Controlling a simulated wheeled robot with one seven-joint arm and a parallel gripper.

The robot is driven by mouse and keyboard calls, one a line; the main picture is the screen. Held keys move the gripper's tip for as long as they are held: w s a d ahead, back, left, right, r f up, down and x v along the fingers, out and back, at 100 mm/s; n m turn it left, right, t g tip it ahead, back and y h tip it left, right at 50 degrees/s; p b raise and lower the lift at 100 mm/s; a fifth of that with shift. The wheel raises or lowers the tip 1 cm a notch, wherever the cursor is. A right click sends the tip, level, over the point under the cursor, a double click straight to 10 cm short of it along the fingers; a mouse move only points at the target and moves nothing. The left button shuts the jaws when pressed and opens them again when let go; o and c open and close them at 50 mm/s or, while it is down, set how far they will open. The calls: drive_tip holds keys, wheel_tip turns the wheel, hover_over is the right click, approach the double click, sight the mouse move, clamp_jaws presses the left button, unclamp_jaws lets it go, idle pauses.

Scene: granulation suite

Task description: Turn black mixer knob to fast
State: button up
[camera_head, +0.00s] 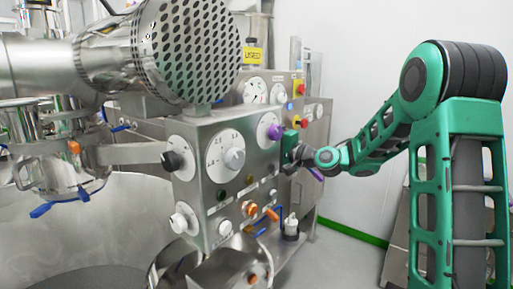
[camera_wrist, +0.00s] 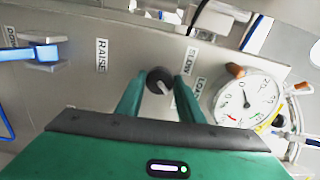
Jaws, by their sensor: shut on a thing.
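A small round black knob (camera_wrist: 159,80) with a white pointer mark sits on a grey metal panel in the wrist view. My gripper (camera_wrist: 158,88) has its two green fingers on either side of the knob, shut on it. The white pointer slants up and to the left in that view. A SLOW label (camera_wrist: 184,62) is just right of the knob, and a RAISE label (camera_wrist: 102,56) is to the left. In the head view my gripper (camera_head: 288,141) is against the right side of the steel machine, and the knob it holds is hidden there.
A dial gauge (camera_wrist: 248,98) and a brown-orange handle (camera_wrist: 235,71) are to the right in the wrist view. A blue-handled lever (camera_wrist: 28,54) is to the left. In the head view, a purple knob (camera_head: 274,132) and a red button (camera_head: 301,89) are close to my gripper.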

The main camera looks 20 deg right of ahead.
drive_tip(key=shift+w+d+f+m, duration=0.1)
drive_tip(key=shift+d+m, duration=0.25)
drive_tip(key=shift+m, duration=0.15)
drive_tip(key=o, duration=1.1)
drive_tip(key=shift+c, duration=0.2)
drive_tip(key=shift+a, duration=0.15)
drive_tip(key=v, duration=1)
drive_tip(key=shift+s+d, duration=0.2)
drive_tip(key=shift+s, duration=0.1)
drive_tip(key=shift+f, duration=0.1)
